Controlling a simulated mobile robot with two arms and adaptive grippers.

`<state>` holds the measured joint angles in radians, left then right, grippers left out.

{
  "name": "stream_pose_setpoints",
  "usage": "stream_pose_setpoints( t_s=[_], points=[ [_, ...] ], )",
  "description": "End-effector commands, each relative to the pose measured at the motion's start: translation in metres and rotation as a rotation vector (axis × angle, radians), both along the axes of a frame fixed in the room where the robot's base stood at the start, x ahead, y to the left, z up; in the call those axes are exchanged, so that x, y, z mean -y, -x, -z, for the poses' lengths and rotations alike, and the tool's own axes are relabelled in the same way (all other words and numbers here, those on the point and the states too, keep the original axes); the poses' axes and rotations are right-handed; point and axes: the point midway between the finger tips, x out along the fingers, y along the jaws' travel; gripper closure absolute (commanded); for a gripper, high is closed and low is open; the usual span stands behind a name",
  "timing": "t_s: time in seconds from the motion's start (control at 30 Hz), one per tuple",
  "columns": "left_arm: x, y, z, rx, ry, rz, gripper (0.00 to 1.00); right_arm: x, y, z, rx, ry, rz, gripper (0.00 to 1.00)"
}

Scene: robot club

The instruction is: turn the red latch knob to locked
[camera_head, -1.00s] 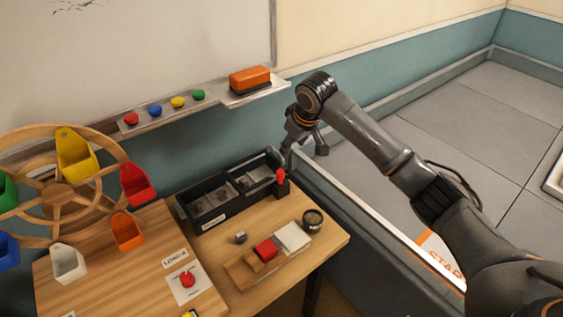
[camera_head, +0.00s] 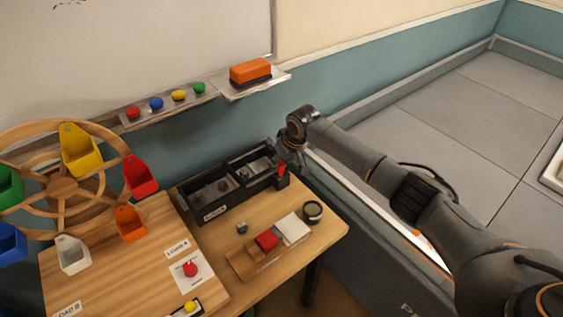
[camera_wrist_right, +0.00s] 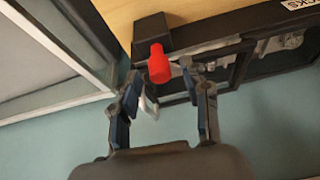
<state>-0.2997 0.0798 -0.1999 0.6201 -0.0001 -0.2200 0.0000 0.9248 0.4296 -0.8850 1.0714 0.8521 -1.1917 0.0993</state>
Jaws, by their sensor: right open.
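A red knob (camera_head: 190,269) sits on a white labelled plate on the wooden table, at the lower left of the head view. Its label and the way it points are too small to tell. My right gripper (camera_head: 291,162) is far from this knob, at the back right corner of the table. In the right wrist view my right gripper (camera_wrist_right: 162,76) is open. A red handle (camera_wrist_right: 158,62), standing in a black block (camera_wrist_right: 151,32), shows between its fingertips; whether they touch is unclear. My left gripper is out of view.
A black divided box (camera_head: 215,208) stands beside the red handle. A wooden tray with a red block (camera_head: 266,240), a white block (camera_head: 293,229) and a dark round jar (camera_head: 312,211) lie in front. A wooden wheel with coloured buckets (camera_head: 67,190) stands left.

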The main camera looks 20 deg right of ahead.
Motion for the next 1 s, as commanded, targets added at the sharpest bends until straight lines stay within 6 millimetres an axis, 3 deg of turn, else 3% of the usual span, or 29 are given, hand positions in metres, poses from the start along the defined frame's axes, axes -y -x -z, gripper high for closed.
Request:
stream_pose_setpoints(
  t_s=[0.4, 0.63, 1.0],
  points=[
    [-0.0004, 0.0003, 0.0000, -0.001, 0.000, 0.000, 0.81, -0.0011, -0.0027, 0.0068, 0.001, 0.000, -0.002, 0.55],
    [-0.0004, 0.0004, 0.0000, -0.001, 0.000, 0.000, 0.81, -0.0010, -0.0027, 0.0067, 0.001, 0.001, -0.001, 1.00],
    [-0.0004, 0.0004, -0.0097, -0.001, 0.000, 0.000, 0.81, -0.0018, -0.0025, 0.0040, 0.000, 0.000, 0.044, 1.00]
  ],
)
